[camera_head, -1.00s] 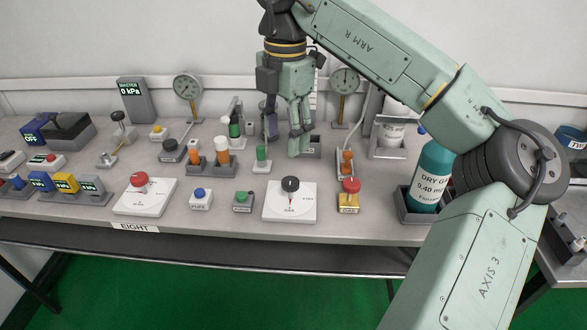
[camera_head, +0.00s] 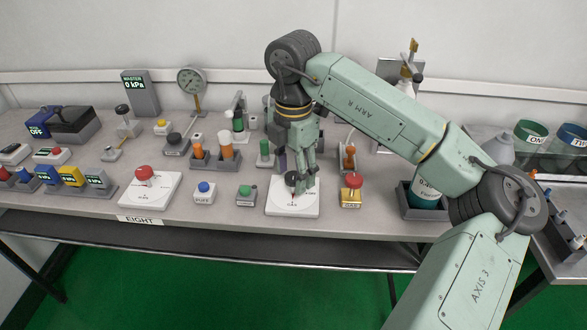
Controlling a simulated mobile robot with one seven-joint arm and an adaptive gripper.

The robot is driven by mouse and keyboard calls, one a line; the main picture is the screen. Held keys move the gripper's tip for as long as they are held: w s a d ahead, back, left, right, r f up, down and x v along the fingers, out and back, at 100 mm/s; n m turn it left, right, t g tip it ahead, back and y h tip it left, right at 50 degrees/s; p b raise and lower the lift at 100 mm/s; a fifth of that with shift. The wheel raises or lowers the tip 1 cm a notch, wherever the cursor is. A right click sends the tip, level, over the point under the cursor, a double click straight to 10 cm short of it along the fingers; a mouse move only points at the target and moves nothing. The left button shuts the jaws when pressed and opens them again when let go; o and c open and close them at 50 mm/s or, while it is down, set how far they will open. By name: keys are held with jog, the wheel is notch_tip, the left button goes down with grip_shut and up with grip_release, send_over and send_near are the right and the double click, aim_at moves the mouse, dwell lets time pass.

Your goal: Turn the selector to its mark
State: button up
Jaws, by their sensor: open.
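The selector is a white square plate (camera_head: 280,208) with a black knob (camera_head: 291,179) on top and a short red pointer line toward the front. It sits near the front edge of the bench. Small print on the plate is too small to read. My gripper (camera_head: 298,178) points down over the plate with its fingers open. One finger shows at the right of the knob and the other is behind it, partly hidden. I cannot tell whether the fingers touch the knob.
A similar white plate with a red knob (camera_head: 144,173) stands left. A blue button box (camera_head: 204,192) and a green button box (camera_head: 246,194) lie between.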

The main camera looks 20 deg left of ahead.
jog(key=shift+c, duration=0.3)
jog(key=c, duration=1.1)
